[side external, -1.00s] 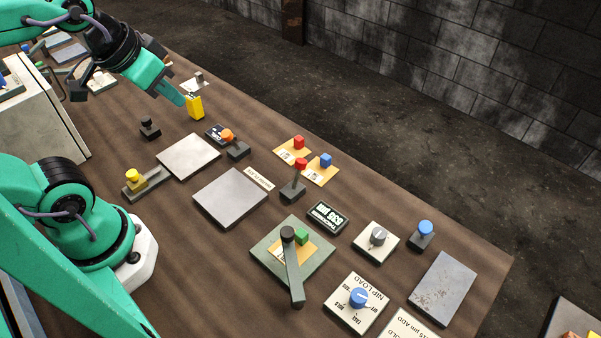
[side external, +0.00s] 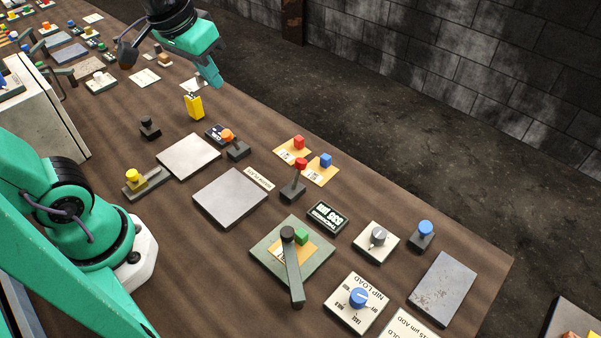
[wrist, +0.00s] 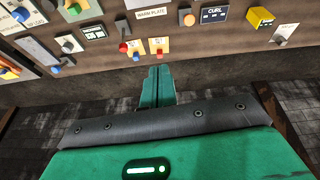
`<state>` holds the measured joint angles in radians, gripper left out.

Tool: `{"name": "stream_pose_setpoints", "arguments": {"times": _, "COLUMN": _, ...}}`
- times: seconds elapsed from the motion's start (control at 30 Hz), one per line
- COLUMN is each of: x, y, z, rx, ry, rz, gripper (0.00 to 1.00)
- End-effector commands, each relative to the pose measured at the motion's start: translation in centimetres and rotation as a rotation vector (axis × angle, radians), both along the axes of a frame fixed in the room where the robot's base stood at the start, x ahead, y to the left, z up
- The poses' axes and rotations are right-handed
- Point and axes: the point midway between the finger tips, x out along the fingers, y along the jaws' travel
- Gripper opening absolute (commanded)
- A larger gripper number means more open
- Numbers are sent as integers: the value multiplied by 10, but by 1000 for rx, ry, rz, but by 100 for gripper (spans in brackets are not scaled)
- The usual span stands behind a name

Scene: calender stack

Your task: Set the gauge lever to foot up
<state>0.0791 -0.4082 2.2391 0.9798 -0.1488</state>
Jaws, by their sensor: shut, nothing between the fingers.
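A thickness display (side external: 327,215) stands on the bench, and it also shows in the wrist view (wrist: 93,32). Beside it, a green plate (side external: 262,255) carries a dark arm (side external: 293,272) with a black round top and a green block on an orange card. A red-knobbed lever (side external: 300,165) stands on a dark base behind the display, and shows in the wrist view (wrist: 123,47). No label tells which one is the gauge lever. My gripper (side external: 214,80) is shut and empty, raised near the bench's far edge, well away from both. Its fingers (wrist: 157,78) touch nothing.
A yellow block (side external: 194,107) stands near my gripper. Red (side external: 298,143) and blue (side external: 325,160) blocks sit on orange cards. An orange knob (side external: 228,135), nip load dial (side external: 358,298) and blue knob (side external: 425,228) stand along the bench. Bare bench lies between the plates.

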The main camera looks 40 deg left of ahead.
Motion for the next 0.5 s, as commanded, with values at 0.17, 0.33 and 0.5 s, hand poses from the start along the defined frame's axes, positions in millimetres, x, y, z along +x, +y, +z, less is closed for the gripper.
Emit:
{"name": "stream_pose_setpoints", "arguments": {"times": 0.17, "x": 24, "y": -10, "z": -3, "rx": -9, "ry": 53, "rz": 17, "gripper": 0}}
{"name": "stream_pose_setpoints", "arguments": {"times": 0.33, "x": 46, "y": -20, "z": -7, "rx": -14, "ry": 102, "rz": 37, "gripper": 0}}
{"name": "stream_pose_setpoints", "arguments": {"times": 0.5, "x": 67, "y": -32, "z": -15, "rx": -17, "ry": 149, "rz": 56, "gripper": 0}}
